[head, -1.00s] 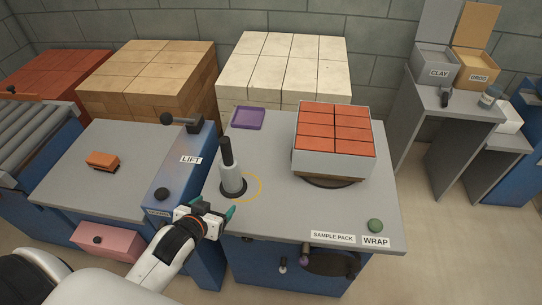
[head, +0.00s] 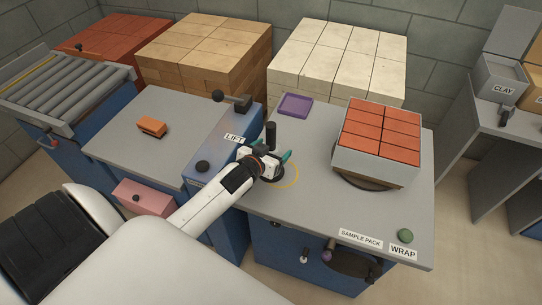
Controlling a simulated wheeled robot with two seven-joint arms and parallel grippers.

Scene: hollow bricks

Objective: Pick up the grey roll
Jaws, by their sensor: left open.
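The grey roll stands upright on the grey table (head: 300,205), mostly hidden behind my left gripper (head: 265,149). Its black top post (head: 271,132) shows above the gripper, and part of its dark base shows below. My left gripper is open, with one teal fingertip at each side of the roll's place. I cannot tell whether the fingers touch the roll. My right gripper is not in view.
A purple tray (head: 296,105) lies at the back, and a green button (head: 405,236) is at the front right. The LIFT unit (head: 222,150) borders the left side.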

